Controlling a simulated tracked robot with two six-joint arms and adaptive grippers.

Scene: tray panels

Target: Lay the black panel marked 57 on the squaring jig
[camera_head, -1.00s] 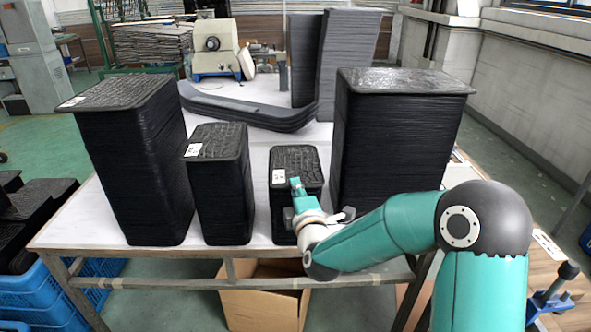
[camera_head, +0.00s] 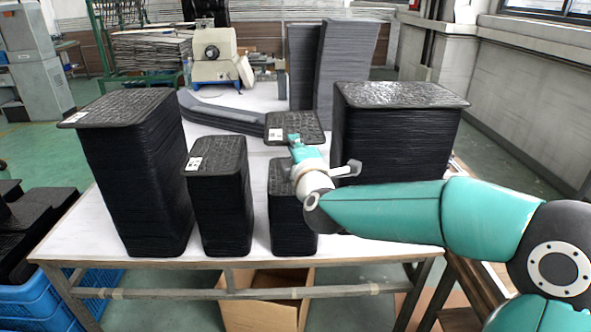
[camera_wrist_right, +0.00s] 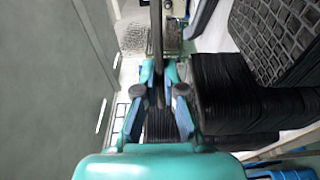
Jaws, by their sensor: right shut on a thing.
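My right gripper (camera_head: 294,143) is shut on the near edge of a black panel (camera_head: 300,124). It holds the panel roughly level above the short third stack (camera_head: 290,225), apart from it. The panel has a textured top and a white label near its left edge; the number is too small to read. In the right wrist view the fingers (camera_wrist_right: 160,103) close on the panel (camera_wrist_right: 158,50), seen edge-on as a thin dark strip. I cannot make out the squaring jig in the present views. My left gripper is not in view.
Taller black stacks stand on the white table (camera_head: 100,228): one at far left (camera_head: 140,185), one left of centre (camera_head: 220,210), one at right (camera_head: 395,135). Curved dark strips (camera_head: 225,118) and tall grey stacks (camera_head: 345,65) are behind. A wooden surface (camera_head: 490,285) is at lower right.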

